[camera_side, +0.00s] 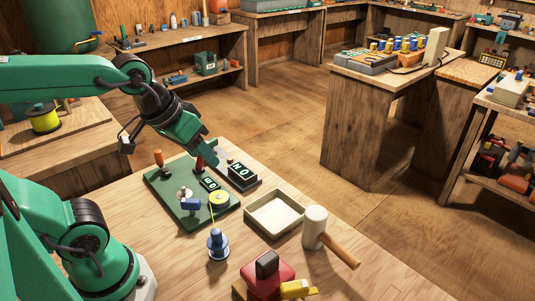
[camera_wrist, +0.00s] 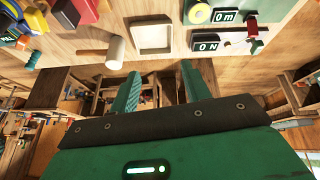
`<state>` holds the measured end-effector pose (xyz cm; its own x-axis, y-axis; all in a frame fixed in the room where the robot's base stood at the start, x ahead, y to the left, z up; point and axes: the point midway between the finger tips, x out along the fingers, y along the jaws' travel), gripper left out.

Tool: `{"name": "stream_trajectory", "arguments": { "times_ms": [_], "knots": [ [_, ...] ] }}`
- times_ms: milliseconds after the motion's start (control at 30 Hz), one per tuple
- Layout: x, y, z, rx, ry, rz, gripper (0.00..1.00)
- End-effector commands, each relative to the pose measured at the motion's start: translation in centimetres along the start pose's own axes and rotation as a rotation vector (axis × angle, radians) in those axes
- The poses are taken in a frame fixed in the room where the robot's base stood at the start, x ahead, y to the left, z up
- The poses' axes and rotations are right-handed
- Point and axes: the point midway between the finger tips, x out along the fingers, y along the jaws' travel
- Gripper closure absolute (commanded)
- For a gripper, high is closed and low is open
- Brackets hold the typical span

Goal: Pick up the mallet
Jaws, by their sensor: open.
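The mallet has a pale cylindrical head (camera_side: 315,226) and a wooden handle (camera_side: 343,251). It rests on the wooden bench, right of a cream tray, with the handle pointing to the lower right. In the wrist view its head (camera_wrist: 116,52) is above and left of my fingers, with the handle running left. My gripper (camera_side: 207,155) is above the back of the green board in the side view, well away from the mallet. In the wrist view my gripper (camera_wrist: 160,70) has its two fingers apart with nothing between them.
The empty cream tray (camera_side: 250,217) lies between the green board (camera_side: 163,203) and the mallet. The board holds dark labelled plates, a yellow disc (camera_side: 219,198) and a red-handled part. A blue item (camera_side: 218,244) and a red block with a yellow part (camera_side: 268,278) stand in front.

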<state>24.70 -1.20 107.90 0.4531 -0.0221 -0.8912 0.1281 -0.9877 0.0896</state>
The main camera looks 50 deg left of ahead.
Motion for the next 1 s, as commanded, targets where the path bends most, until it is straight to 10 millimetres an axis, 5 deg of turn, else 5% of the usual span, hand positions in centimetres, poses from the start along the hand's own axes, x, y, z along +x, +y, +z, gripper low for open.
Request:
{"name": "stream_trajectory", "arguments": {
  "times_ms": [500, 1000],
  "knots": [
    [6.2, 7.4, -5.2, -0.559, -0.115, 0.02, 0.53],
    [15.1, 16.6, -6.0, -1.109, -0.217, -0.048, 0.53]
  ]
}}
